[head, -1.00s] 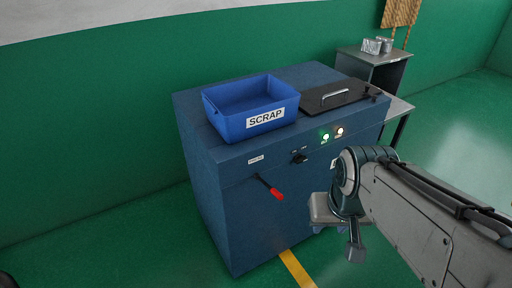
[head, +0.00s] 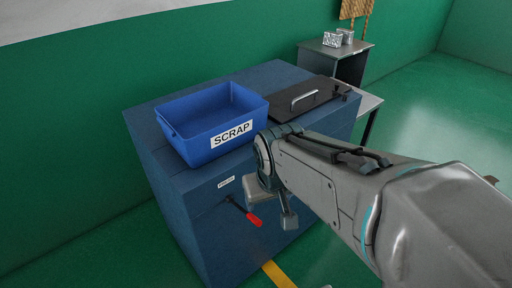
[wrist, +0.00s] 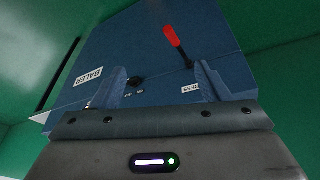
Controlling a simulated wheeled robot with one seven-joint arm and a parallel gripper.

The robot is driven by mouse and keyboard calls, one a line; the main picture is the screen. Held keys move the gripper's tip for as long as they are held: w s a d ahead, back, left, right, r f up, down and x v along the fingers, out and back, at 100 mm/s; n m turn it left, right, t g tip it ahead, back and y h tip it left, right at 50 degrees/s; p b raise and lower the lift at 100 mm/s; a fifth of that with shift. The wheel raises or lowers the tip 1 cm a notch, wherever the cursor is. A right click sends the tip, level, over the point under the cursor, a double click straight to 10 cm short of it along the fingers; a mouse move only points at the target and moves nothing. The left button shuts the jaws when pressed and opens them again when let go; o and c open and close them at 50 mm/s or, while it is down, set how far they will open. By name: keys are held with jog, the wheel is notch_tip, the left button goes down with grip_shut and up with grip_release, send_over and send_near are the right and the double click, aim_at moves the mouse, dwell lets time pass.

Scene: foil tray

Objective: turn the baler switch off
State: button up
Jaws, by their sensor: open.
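The baler is a blue cabinet (head: 190,215) in the middle of the head view. Its switch, a small black knob (wrist: 136,81) with ON and OFF labels beside it, shows in the wrist view close to the left finger. I cannot tell for sure which label it points to. In the head view my arm hides the knob. My gripper (wrist: 163,84) is open and empty in front of the panel, with the knob between the fingers' directions, nearer the left one. In the head view my gripper (head: 274,203) hangs before the cabinet front, right of the red-handled lever.
A red-handled lever (head: 254,220) sticks out near the PRESS label (head: 226,181); it also shows near the right finger in the wrist view (wrist: 172,37). A blue SCRAP bin (head: 190,147) and a black lid (head: 290,106) are on top. A side table (head: 338,48) stands behind.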

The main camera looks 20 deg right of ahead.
jog(key=w+d+f+n+t+h+b, duration=0.1)
jog(key=w+d+f+t+b, duration=0.2)
jog(key=w+d+f, duration=0.35)
jog(key=w+d+f+n+t+h+b, duration=0.1)
jog(key=w+d+f+t+b, duration=0.25)
jog(key=w+d, duration=0.45)
jog(key=s+d+f+n+t+y+b, duration=0.1)
jog(key=s+d+f+t+y+b, duration=0.15)
jog(key=f+y+b, duration=0.2)
jog(key=s+d+f+n+t+y+b, duration=0.1)
jog(key=s+f+t+y+b, duration=0.1)
jog(key=f+t+y+b, duration=0.25)
jog(key=f+x, duration=0.2)
jog(key=x, duration=1.1)
jog(key=shift+w+p, duration=0.3)
jog(key=shift+p, duration=0.05)
jog(key=shift+a, duration=0.1)
jog(key=c, duration=1)
